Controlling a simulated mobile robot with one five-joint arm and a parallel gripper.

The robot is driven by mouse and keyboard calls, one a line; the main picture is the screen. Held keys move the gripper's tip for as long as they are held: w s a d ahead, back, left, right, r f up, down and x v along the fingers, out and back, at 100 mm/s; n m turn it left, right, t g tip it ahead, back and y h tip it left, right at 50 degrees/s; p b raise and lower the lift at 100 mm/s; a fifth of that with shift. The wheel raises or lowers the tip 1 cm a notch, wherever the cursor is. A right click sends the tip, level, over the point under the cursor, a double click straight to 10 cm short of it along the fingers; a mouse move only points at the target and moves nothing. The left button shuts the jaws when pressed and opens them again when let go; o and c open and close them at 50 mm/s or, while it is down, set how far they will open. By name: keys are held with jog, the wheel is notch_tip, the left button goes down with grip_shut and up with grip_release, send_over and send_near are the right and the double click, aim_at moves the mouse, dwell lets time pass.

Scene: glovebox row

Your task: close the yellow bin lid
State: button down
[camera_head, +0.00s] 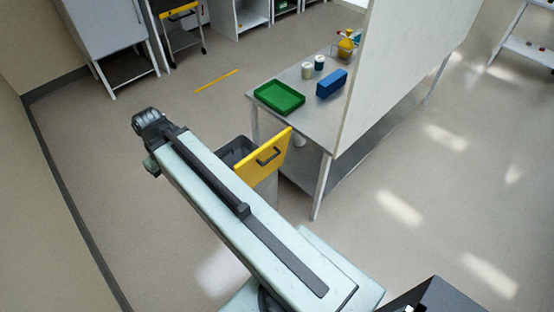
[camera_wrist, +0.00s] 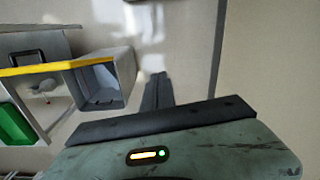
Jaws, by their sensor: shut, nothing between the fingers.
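The yellow bin lid (camera_head: 264,158) stands steeply tilted up, open, with a dark handle on its face. The grey bin (camera_head: 237,150) is beside it, its dark inside partly showing and its lower part hidden behind my arm. In the wrist view the lid (camera_wrist: 62,66) shows nearly edge-on as a yellow strip, and the open bin (camera_wrist: 126,72) is at the upper left. My gripper (camera_wrist: 157,76) is shut and empty, with its dark fingers together to the right of the bin and apart from it. In the head view my gripper cannot be made out clearly.
A grey table (camera_head: 310,115) stands right of the bin, holding a green tray (camera_head: 279,97), a blue box (camera_head: 332,83) and small containers. A tall pale panel (camera_head: 395,60) rises along it. A wall (camera_head: 40,190) is at the left. Floor between wall and bin is clear.

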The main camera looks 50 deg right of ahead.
jog(key=s+d+f+n+t+y+b, duration=0.1)
jog(key=s+d+f+n+b, duration=0.15)
jog(key=d, duration=0.55)
jog(key=s+d+f+n+y+b, duration=0.1)
jog(key=d+f+n+b, duration=0.15)
jog(key=d, duration=0.55)
jog(key=s+d+f+n+t+y+b, duration=0.1)
jog(key=s+d+f+n+b, duration=0.15)
jog(key=d, duration=0.55)
jog(key=s+d+f+n+t+b, duration=0.1)
jog(key=s+d+n+t+b, duration=0.2)
jog(key=s+d, duration=0.5)
jog(key=s+d+f+n+t+b, duration=0.1)
jog(key=s+d+n+b, duration=0.3)
jog(key=d, duration=0.7)
jog(key=w+a+f+b, duration=0.3)
jog(key=w+f+b, duration=0.3)
jog(key=w+f, duration=0.1)
jog(key=shift+w+a+f+y, duration=0.2)
jog(key=shift+w+f+y, duration=0.15)
jog(key=shift+w+y, duration=0.1)
